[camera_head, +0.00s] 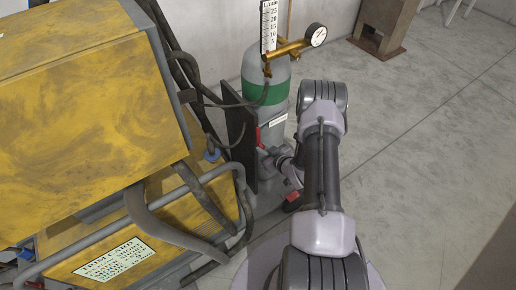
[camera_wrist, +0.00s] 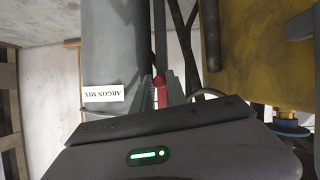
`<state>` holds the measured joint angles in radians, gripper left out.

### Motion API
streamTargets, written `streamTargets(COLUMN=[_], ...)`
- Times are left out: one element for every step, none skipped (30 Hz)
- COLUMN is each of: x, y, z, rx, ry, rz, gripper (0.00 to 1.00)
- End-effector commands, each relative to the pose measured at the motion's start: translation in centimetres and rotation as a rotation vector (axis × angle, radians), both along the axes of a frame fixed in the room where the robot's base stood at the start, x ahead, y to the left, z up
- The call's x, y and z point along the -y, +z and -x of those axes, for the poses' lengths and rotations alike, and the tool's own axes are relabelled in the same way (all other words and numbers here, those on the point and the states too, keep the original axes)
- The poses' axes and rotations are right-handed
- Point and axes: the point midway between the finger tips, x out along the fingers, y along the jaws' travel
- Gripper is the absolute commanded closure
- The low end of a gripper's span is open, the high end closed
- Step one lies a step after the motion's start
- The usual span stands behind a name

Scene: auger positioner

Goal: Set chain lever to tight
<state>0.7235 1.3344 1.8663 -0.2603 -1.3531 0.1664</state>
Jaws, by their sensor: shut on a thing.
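The chain lever is a small red handle (camera_wrist: 161,92) beside the grey gas cylinder (camera_wrist: 112,45) in the wrist view. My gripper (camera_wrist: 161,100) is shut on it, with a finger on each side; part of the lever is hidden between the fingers. The cylinder (camera_head: 270,92) stands upright, with a green band. I cannot make out the chain itself.
A yellow welding machine (camera_head: 85,90) with grey tube rails and dark cables stands left of the cylinder. A dark plate (camera_head: 241,142) is just left of the lever. A brass regulator with a gauge (camera_head: 315,35) tops the cylinder.

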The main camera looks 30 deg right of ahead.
Motion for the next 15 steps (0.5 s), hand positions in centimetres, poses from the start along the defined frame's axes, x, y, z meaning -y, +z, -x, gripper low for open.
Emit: streamTargets(x=[-0.08,-0.1,-0.11,-0.11,-0.11,-0.11,-0.1,-0.11,-0.1,-0.11,-0.1,-0.09,-0.1,-0.09,-0.08], y=[-0.58,-0.58,-0.6,-0.62,-0.62,-0.6,-0.6,-0.58,-0.54,-0.52,-0.5,-0.48,-0.46,-0.45,-0.42], z=[0.18,0.2,0.23,0.24,0.25,0.26,0.26,0.26,0.24,0.24,0.23,0.23,0.22,0.21,0.21], rx=[0.016,0.028,0.04,0.049,0.056,0.065,0.071,0.076,0.082,0.085,0.087,0.09,0.091,0.092,0.093], ry=[0.001,0.003,0.003,0.002,0.002,0.003,0.002,0.002,0.002,0.003,0.003,0.003,0.003,0.003,0.003], rz=[-0.001,0.0,0.0,0.0,-0.001,-0.001,-0.001,-0.001,0.001,0.001,0.0,0.001,0.001,0.001,0.001], gripper=[1.0,1.0,1.0,1.0,1.0,1.0,1.0,1.0,1.0,1.0,1.0,1.0,1.0,1.0,1.0])
